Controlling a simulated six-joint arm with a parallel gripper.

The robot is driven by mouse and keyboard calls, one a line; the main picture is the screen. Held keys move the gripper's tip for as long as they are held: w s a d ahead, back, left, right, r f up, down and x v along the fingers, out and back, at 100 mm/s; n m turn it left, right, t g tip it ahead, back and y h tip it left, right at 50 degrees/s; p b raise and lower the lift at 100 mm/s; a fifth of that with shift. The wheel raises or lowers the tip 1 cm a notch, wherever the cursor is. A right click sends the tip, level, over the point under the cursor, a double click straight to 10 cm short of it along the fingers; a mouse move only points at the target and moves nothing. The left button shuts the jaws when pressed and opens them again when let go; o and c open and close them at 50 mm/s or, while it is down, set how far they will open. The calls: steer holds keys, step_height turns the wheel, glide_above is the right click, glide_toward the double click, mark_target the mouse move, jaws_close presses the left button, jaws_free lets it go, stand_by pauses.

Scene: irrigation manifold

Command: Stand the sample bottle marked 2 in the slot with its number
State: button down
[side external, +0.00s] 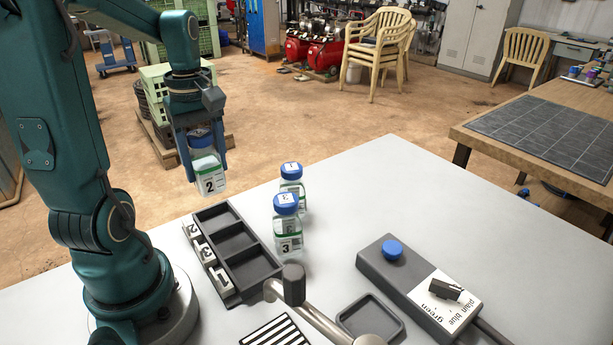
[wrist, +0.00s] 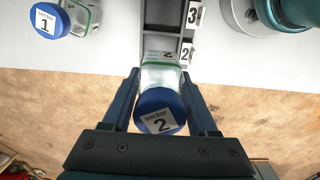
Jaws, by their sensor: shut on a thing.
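My gripper (side external: 206,155) is shut on the sample bottle marked 2 (side external: 209,178), a clear bottle with a blue cap. The wrist view shows its cap, reading "sector 2" (wrist: 160,112), between my fingers (wrist: 158,108). The bottle is held upright or nearly so, in the air by the far end of the dark three-slot rack (side external: 263,270). The rack's slots look empty in the side view. Its number tags read 2 (side external: 194,229) at the far end, 3 (side external: 207,252) in the middle and 1 (side external: 220,278) at the near end.
Bottle 3 (side external: 288,240) and bottle 1 (side external: 293,188) stand on the white table right of the rack. A bent metal pipe (side external: 318,318), a small dark tray (side external: 370,320) and a control box with a blue button (side external: 392,249) lie nearer. The table's far right is clear.

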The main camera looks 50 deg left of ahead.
steer(key=shift+f, duration=4.3)
steer(key=shift+f, duration=0.1)
steer(key=shift+c, duration=0.9)
jaws_free()
